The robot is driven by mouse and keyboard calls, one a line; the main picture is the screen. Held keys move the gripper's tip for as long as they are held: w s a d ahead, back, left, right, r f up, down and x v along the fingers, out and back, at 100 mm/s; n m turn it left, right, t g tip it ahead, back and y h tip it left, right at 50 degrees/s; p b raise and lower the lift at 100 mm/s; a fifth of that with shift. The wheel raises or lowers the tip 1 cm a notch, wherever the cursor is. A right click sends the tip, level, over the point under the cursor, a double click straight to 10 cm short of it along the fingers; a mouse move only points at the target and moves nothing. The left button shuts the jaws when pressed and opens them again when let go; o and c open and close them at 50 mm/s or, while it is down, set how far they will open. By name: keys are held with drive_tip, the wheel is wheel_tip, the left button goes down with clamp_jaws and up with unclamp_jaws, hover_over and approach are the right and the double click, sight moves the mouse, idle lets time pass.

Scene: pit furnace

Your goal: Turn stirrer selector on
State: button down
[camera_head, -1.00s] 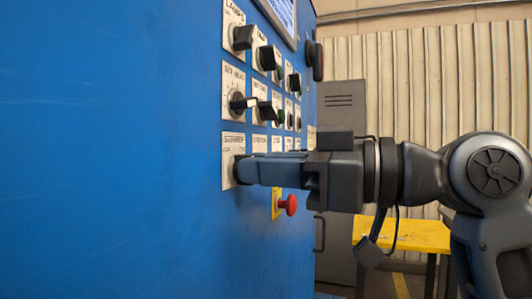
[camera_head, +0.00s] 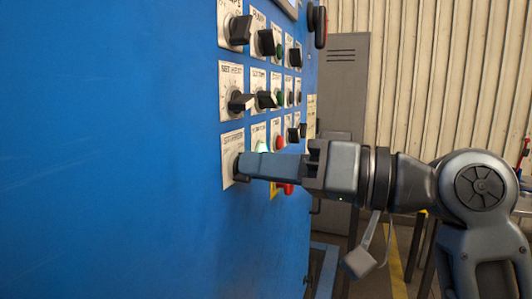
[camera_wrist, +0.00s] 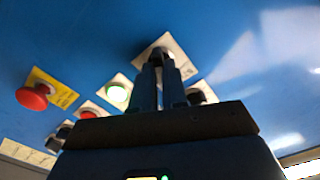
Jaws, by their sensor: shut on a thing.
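The stirrer selector is a dark knob (camera_head: 237,170) on a white label plate (camera_head: 231,148), at the lower left of the panel in the head view. My gripper (camera_head: 243,166) reaches in from the right and is shut on the knob. Its fingers hide most of the knob, so its exact setting cannot be read. In the wrist view my gripper (camera_wrist: 160,75) points at the tilted white plate (camera_wrist: 172,43), with the fingers on either side of the knob.
Rows of black selectors (camera_head: 240,101) stand above on the blue cabinet (camera_head: 110,150). A lit green button (camera_wrist: 117,94), a red button (camera_wrist: 88,114) and a red mushroom button (camera_wrist: 34,97) sit close to my gripper. A grey locker (camera_head: 345,85) stands behind.

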idle(0.4)
drive_tip(key=c, duration=1.2)
unclamp_jaws()
drive_tip(key=shift+o, duration=0.2)
drive_tip(key=b+v, duration=0.1)
drive_tip(key=v, duration=0.7)
